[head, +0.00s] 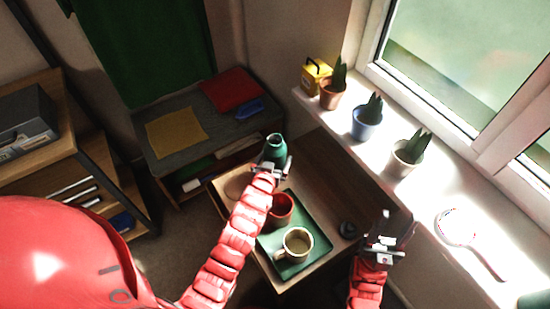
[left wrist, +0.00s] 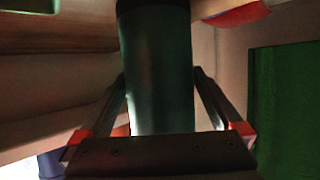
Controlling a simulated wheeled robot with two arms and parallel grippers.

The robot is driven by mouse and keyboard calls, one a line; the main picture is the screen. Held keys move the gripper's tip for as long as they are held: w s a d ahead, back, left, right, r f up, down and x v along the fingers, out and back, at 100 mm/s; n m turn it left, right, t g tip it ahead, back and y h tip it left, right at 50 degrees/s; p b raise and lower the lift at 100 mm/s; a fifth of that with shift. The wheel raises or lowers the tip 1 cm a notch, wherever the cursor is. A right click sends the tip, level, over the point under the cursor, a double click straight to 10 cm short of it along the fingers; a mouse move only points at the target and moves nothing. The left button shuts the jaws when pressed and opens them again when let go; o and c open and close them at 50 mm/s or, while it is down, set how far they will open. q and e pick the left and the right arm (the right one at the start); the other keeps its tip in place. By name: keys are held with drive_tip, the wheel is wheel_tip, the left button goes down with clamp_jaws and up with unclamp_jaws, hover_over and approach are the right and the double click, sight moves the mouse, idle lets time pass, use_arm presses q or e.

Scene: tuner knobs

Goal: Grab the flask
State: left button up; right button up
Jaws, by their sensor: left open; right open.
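The green flask (head: 275,147) stands at the far end of the small wooden table in the head view. My left gripper (head: 271,163) is open right at it. In the left wrist view the flask (left wrist: 158,70) is a dark green cylinder between the two spread fingers of the left gripper (left wrist: 160,100); I cannot tell whether either finger touches it. The flask's lower part is hidden in the head view by the gripper. My right gripper (head: 386,228) is open and empty, over the right side near the windowsill.
A green tray (head: 296,268) on the table (head: 336,180) holds a red mug (head: 280,208) and a cream cup (head: 297,243). A small dark object (head: 347,229) lies to their right. The table's far right is clear.

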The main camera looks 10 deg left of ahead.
use_arm(q)
clamp_jaws()
idle(0.5)
drive_tip(key=shift+r, duration=0.2)
